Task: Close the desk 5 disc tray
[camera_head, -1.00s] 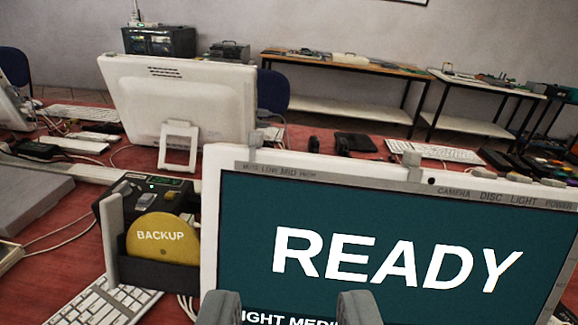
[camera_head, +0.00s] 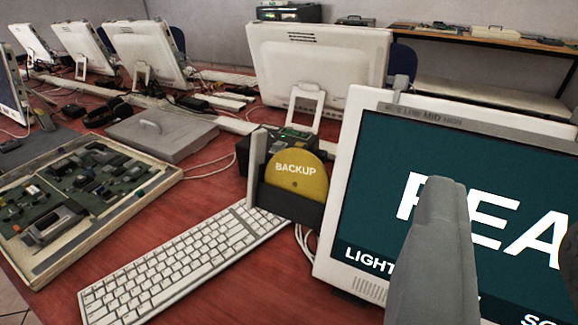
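A yellow disc marked BACKUP (camera_head: 297,178) stands upright in a dark holder (camera_head: 290,204) with a pale upright plate on its left side. The holder is just left of a white monitor (camera_head: 345,205) whose teal screen shows large white letters, cut off at the right. I cannot tell if the holder is the desk 5 disc tray; no desk number shows. My gripper (camera_head: 505,225) is open and empty in front of the screen, its left finger large and its right finger only at the picture's right edge. The fingers hide part of the screen.
A white keyboard (camera_head: 185,265) lies in front of the holder. A shallow box of green circuit boards (camera_head: 80,195) and a grey flat case (camera_head: 160,135) lie left. Another monitor (camera_head: 318,68) stands behind. Red desk (camera_head: 215,185) shows between keyboard and case.

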